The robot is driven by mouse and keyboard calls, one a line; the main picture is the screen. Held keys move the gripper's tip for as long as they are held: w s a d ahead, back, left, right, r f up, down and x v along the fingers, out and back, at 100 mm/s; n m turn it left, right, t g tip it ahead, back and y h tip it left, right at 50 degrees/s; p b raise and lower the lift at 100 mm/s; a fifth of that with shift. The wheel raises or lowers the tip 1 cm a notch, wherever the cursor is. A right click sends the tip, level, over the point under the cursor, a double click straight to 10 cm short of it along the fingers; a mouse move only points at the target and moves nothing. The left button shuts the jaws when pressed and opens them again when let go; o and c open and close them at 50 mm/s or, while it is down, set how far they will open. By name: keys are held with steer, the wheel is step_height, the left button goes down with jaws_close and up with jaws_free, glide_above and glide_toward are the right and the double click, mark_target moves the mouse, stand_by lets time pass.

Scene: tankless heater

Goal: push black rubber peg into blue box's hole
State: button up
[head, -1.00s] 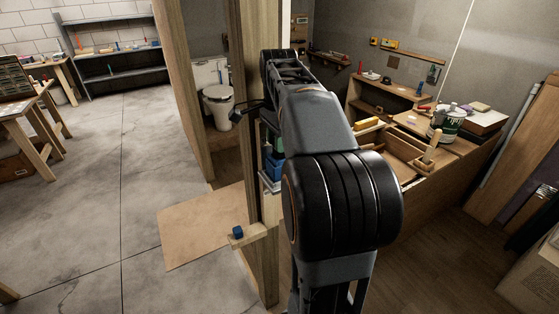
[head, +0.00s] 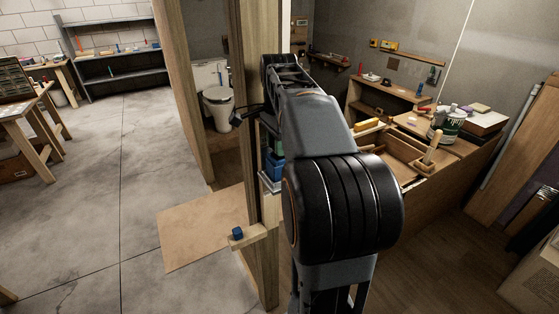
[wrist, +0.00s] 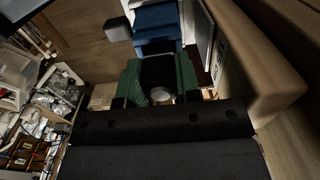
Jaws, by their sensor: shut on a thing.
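The blue box (wrist: 157,20) is at the top of the wrist view, straight ahead of my gripper. It also shows in the head view (head: 274,168) beside the wooden post, partly behind my arm. My gripper (wrist: 158,77) has green fingers and is shut on the black rubber peg (wrist: 157,70). The peg's far end is close to the box's near face. I cannot tell whether it touches or enters the hole, which is hidden. In the head view my arm covers most of the gripper and the peg.
The wooden post (head: 262,270) stands close beside the box, with a ledge (head: 252,237) bearing a small blue piece (head: 237,233). A pale wooden surface (wrist: 265,70) lies close on the right in the wrist view. A cluttered workbench (head: 450,147) is at the right.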

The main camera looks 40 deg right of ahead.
steer(key=shift+f, duration=0.2)
steer(key=o, duration=1.1)
steer(key=shift+r, duration=0.1)
step_height(320, 180, up, 14)
steer(key=shift+f+p, duration=0.15)
steer(key=shift+p, duration=0.85)
